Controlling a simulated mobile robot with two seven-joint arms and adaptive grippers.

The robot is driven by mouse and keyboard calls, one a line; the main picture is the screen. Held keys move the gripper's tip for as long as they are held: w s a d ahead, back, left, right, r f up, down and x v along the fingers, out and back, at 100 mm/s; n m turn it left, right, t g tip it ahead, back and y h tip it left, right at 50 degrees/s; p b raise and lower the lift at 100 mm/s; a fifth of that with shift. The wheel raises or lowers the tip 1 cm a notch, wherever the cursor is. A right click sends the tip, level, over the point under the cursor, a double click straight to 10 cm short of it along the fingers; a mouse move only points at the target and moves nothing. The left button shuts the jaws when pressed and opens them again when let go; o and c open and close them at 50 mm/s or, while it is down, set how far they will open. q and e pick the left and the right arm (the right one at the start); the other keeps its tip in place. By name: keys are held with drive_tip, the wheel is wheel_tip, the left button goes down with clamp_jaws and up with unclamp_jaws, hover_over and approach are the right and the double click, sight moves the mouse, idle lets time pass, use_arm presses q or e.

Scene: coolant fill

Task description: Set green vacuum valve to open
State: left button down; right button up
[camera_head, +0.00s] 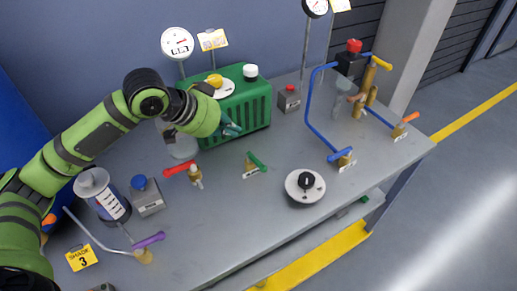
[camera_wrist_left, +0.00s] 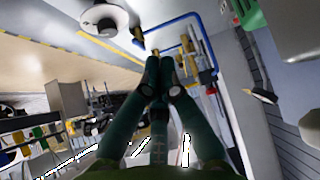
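The green vacuum valve is a small valve with a green lever handle (camera_head: 257,161) on a brass body, mid-table in the head view. A small label sits below it, too small to read. The handle slants from upper left to lower right. My left gripper (camera_head: 232,129) is in front of the green machine, above and left of the green handle in the picture, apart from it. In the left wrist view its fingers (camera_wrist_left: 160,67) come together at the tips with nothing seen between them. I do not make out the green valve there. My right gripper is not in view.
The green machine (camera_head: 246,112) stands behind the gripper. A red-handled valve (camera_head: 181,168) is left of the green one, and a white disc with black knob (camera_head: 305,186) is right. Blue piping (camera_head: 309,108) rises further right. The grey tabletop (camera_head: 240,220) is clear in front.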

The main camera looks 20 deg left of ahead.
use_arm(q)
drive_tip(key=p, duration=0.1)
hover_over(256, 163)
drive_tip(key=s, duration=0.1)
wheel_tip(256, 163, down, 6)
drive_tip(key=a+p+x, duration=0.1)
drive_tip(key=p+x, duration=0.1)
drive_tip(key=x, duration=0.8)
drive_tip(key=s+a+p, duration=0.1)
drive_tip(key=s+f+p, duration=0.1)
drive_tip(key=shift+s+a, duration=0.4)
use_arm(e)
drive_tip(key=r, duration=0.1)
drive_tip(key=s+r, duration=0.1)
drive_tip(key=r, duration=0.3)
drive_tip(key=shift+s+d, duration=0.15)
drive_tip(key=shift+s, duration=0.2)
use_arm(q)
drive_tip(key=shift+w+f, duration=0.1)
